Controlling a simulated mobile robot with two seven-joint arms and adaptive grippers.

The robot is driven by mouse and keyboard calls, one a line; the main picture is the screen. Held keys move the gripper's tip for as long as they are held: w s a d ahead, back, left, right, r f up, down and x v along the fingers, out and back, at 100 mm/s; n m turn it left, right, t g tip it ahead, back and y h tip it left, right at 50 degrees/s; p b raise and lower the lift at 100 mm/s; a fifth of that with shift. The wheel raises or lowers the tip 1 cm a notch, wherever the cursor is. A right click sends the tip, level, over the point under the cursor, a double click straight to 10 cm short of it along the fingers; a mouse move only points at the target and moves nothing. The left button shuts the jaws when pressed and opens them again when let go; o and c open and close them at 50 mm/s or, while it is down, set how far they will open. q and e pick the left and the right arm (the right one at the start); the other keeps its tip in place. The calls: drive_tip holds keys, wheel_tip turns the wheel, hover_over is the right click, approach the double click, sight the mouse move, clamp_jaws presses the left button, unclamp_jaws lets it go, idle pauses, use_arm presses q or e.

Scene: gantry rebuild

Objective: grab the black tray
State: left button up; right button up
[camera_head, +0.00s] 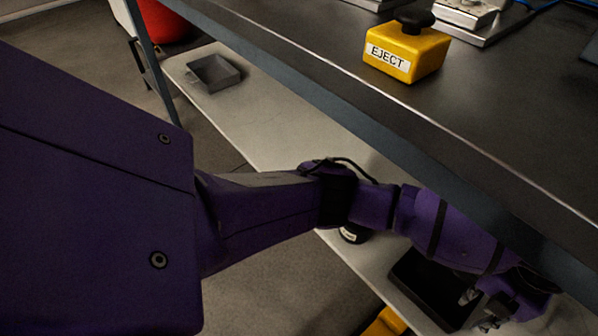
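The black tray (413,281) lies on the pale lower shelf at the lower right, below the edge of the dark table. My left arm reaches across from the left, and its gripper (478,310) is at the tray's right side. Metallic finger parts show over or inside the tray, but the arm and the dark surroundings hide part of them. I cannot tell whether the fingers touch or hold the tray wall. My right gripper is not in view.
A small grey open tray (214,73) sits at the shelf's far left end. A yellow EJECT button box (407,52) stands on the dark table (480,120), whose edge overhangs the shelf. A dark round object (353,234) is behind my forearm. A yellow thing (384,322) shows at the bottom.

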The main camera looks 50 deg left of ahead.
use_arm(q)
wheel_tip(320, 180, down, 2)
drive_tip(key=shift+f, duration=0.25)
drive_tip(key=shift+r, duration=0.15)
clamp_jaws()
drive_tip(key=shift+r, duration=0.15)
